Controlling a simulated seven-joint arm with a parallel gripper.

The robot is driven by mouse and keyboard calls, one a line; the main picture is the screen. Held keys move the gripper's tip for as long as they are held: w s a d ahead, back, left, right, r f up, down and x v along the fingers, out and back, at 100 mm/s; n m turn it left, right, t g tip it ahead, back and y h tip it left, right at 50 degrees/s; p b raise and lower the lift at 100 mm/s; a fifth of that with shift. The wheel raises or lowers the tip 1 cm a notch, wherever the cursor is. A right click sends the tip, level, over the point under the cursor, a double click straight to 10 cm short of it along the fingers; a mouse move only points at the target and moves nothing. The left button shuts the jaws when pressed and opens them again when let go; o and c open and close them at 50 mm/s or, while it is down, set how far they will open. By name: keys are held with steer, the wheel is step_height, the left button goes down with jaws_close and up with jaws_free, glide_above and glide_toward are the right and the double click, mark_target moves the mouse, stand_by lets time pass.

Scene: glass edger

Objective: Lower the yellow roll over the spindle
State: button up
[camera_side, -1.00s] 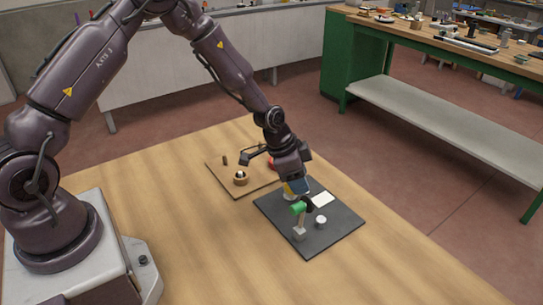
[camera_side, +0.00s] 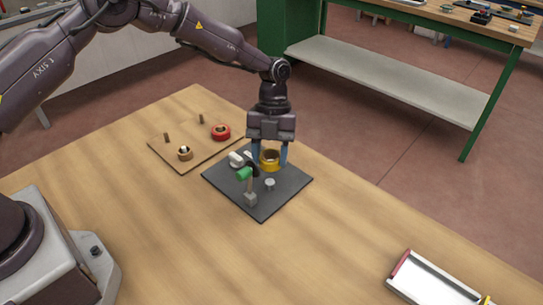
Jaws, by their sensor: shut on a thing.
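The yellow roll (camera_side: 270,166) is a short ring with a brown inside. It is between the fingers of my gripper (camera_side: 270,158), which is shut on it from both sides with blue fingertips. The roll is at the back part of the dark board (camera_side: 280,202); I cannot tell whether it touches the board. I cannot make out a spindle under or inside the roll. Two thin upright pegs stand on the wooden board to the left, a rear peg (camera_side: 200,118) and a left peg (camera_side: 167,138), both apart from the roll.
A white block (camera_side: 236,159) and a white knob (camera_side: 270,184) are nearby. A red roll (camera_side: 220,132) and brown ring (camera_side: 185,154) sit on the wooden board. A tray (camera_side: 436,284) lies front right.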

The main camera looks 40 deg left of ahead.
steer(key=shift+s+f+m+y, duration=0.15)
steer(key=shift+m+y, duration=0.15)
steer(key=shift+m, duration=0.3)
steer(key=shift+f, duration=3.3)
steer(key=o, duration=1)
